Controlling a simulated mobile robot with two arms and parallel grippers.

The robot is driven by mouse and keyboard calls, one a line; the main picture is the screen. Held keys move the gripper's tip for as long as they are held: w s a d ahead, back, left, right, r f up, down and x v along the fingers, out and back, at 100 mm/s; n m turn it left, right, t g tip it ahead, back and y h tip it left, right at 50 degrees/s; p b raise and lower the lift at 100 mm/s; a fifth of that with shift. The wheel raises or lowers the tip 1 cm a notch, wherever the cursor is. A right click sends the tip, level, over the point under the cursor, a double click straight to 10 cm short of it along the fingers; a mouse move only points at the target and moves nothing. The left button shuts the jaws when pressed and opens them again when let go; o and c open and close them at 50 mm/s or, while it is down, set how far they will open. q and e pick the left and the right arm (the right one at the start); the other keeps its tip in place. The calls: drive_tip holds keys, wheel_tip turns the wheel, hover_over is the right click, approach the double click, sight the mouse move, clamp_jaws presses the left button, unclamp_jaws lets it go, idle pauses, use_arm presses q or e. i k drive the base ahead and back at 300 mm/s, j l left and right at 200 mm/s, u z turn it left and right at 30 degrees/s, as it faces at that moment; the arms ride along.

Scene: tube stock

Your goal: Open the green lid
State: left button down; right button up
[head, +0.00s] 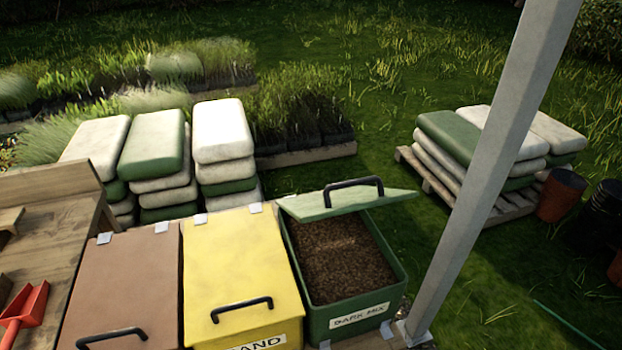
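The green lid (392,198) is raised at the back of the green bin (390,243), tilted up from its rear edge, with a black handle (353,184) on it. The bin stands open and shows dark brown soil (340,262) inside. Its front label reads "DARK MIX". Neither of my grippers shows in the head view.
A yellow bin with a shut lid (235,260) and a brown bin with a shut lid (125,280) stand to the left. A grey post (490,165) rises close on the right. A wooden bench (60,225) holds a red scoop (27,306).

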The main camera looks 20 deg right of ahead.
sight(348, 196)
drive_tip(key=k+j+u, duration=0.15)
drive_tip(key=u, duration=0.3)
drive_tip(key=j+u, duration=0.3)
drive_tip(key=u, duration=0.15)
drive_tip(key=k+j+u, duration=0.1)
drive_tip(key=j+u, duration=0.2)
drive_tip(key=u, duration=0.15)
drive_tip(key=j+z, duration=0.2)
drive_tip(key=z, duration=0.3)
drive_tip(key=k+j+z, duration=0.1)
drive_tip(key=z, duration=0.4)
drive_tip(key=k+j+z, duration=0.35)
drive_tip(key=i+j, duration=0.05)
drive_tip(key=i, duration=0.05)
